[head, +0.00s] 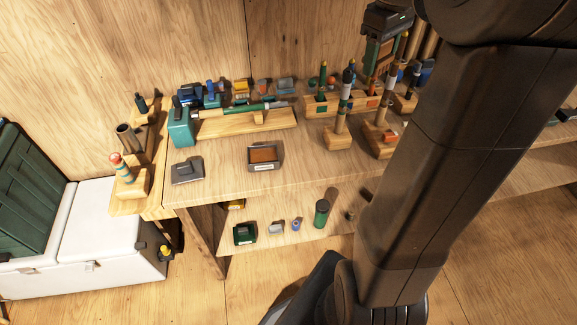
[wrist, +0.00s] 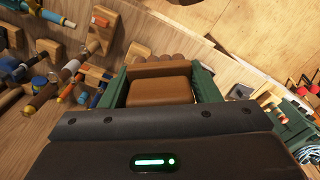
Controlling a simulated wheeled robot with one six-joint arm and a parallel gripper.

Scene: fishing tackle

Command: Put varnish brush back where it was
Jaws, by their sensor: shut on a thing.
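My gripper (head: 381,58) is at the upper right of the head view, above the back of the workbench. Its green fingers also show in the wrist view, with a brown block-like piece (wrist: 158,90) between them. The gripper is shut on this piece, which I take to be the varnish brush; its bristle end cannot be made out. A wooden rack (head: 345,102) with slots stands below and left of the gripper. Upright tools on wooden stands (head: 338,140) are close beneath it. My arm hides the right part of the bench.
The workbench (head: 220,160) has a brown-filled tray (head: 264,155) and a grey box (head: 187,171) near its front. A green rod rests on a wooden stand (head: 245,122) at the back. A lower shelf holds a green cylinder (head: 321,213). A white cooler (head: 105,225) stands left.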

